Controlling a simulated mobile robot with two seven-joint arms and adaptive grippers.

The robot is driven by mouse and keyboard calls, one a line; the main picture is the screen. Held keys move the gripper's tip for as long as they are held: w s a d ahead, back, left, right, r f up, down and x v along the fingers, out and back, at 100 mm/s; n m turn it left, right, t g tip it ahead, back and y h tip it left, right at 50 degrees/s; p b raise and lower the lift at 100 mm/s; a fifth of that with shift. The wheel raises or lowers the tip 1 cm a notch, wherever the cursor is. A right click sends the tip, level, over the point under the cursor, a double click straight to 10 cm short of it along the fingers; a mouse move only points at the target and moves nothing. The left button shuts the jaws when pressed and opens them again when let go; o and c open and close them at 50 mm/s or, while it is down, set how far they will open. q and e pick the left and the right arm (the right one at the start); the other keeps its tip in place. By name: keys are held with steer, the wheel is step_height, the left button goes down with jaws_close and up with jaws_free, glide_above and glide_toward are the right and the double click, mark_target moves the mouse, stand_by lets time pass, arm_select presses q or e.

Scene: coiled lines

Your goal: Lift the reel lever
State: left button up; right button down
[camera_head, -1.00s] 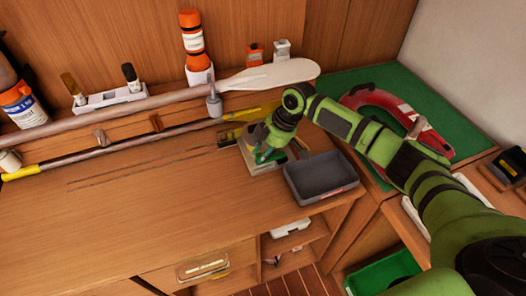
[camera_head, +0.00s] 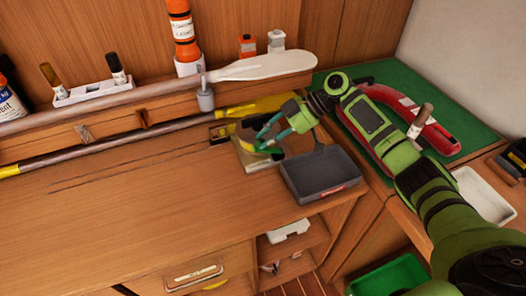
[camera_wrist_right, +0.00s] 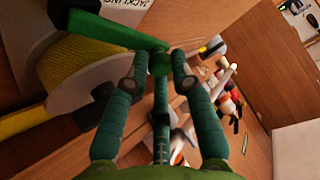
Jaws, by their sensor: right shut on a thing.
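The reel (camera_head: 247,152) sits on the bench near its right end, with a pale base. In the right wrist view it shows as a drum of yellow line (camera_wrist_right: 85,68) between pale side plates. The reel lever (camera_wrist_right: 112,32) is a green bar ending in a round knob. My right gripper (camera_wrist_right: 162,62) is shut on the lever's knob end. In the head view my right gripper (camera_head: 264,143) is at the reel and partly hides the lever. My left gripper is not in view.
A grey tray (camera_head: 318,187) stands right beside the reel. A red curved object (camera_head: 425,130) lies on the green mat (camera_head: 455,113) at the right. A pole and paddle run along the back, below an orange bottle (camera_head: 181,27). The bench's left part is clear.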

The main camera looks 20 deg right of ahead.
steer(key=d+y+b, duration=0.1)
steer(key=b, duration=0.1)
steer(key=y+b, duration=0.2)
steer(key=b, duration=0.1)
steer(key=shift+d+f, duration=0.2)
steer(key=shift+d, duration=0.2)
steer(key=shift+d+r+y+b, duration=0.4)
steer(key=shift+y+b, duration=0.2)
steer(key=shift+b, duration=0.55)
steer(key=c, duration=1.3)
jaws_free()
steer(key=shift+d, duration=0.1)
steer(key=shift+r, duration=0.1)
